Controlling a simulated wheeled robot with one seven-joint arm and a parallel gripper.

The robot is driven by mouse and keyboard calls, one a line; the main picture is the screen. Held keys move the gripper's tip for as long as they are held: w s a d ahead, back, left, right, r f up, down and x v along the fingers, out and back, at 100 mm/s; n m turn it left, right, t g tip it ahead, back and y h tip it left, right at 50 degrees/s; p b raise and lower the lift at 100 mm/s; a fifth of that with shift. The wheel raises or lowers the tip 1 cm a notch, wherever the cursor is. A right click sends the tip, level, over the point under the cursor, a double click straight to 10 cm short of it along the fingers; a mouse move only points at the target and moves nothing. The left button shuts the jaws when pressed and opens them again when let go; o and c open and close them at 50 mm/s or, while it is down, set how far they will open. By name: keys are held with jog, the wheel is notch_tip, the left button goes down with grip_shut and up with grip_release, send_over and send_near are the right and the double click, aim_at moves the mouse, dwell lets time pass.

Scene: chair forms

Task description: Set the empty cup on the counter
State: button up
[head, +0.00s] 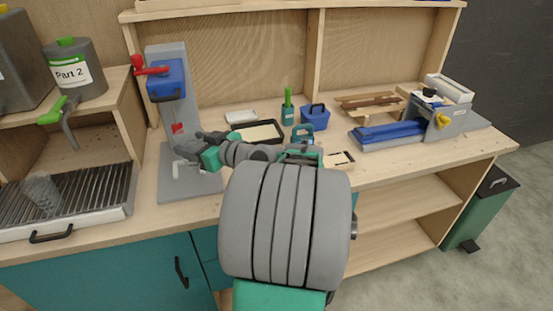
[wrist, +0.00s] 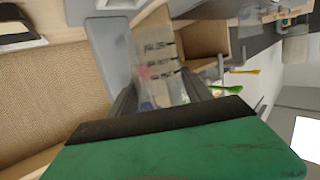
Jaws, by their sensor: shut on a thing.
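My gripper (head: 180,153) is at the left end of my outstretched arm, in front of the grey stand with the blue head. In the wrist view, a clear see-through cup (wrist: 160,62) with dark marks sits between my fingers, and the gripper is shut on it. In the head view the held cup is hard to make out. Its inside is not clear enough to tell the contents. Another translucent grey cup (head: 42,192) stands on the slatted drip tray at the left. The wooden counter (head: 140,225) runs beneath.
The grey stand (head: 170,85) has a base plate below my gripper. The drip tray (head: 118,212) is at left, under the "Part 2" dispenser (head: 77,75). A dark-rimmed tray, blue box (head: 314,115) and blue-grey machine (head: 390,136) stand further right. Counter is bare between drip tray and stand.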

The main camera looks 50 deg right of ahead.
jog(key=s+d+r+m+h+b, duration=0.1)
jog(key=s+d+m+h+b, duration=0.2)
jog(key=s+d, duration=1)
jog(key=shift+n, duration=0.5)
jog(key=w+f, duration=0.4)
jog(key=w, duration=0.1)
jog(key=w+d+f, duration=0.1)
jog(key=w+f, duration=0.3)
jog(key=w, duration=0.1)
jog(key=w+f, duration=0.4)
jog(key=w, duration=0.1)
jog(key=shift+d+f+p, duration=0.1)
jog(key=shift+d+p, duration=0.2)
jog(key=shift+d, duration=0.1)
jog(key=shift+f+b, duration=0.35)
jog(key=shift+f, duration=0.1)
jog(key=o, duration=1)
jog(key=shift+r, duration=0.1)
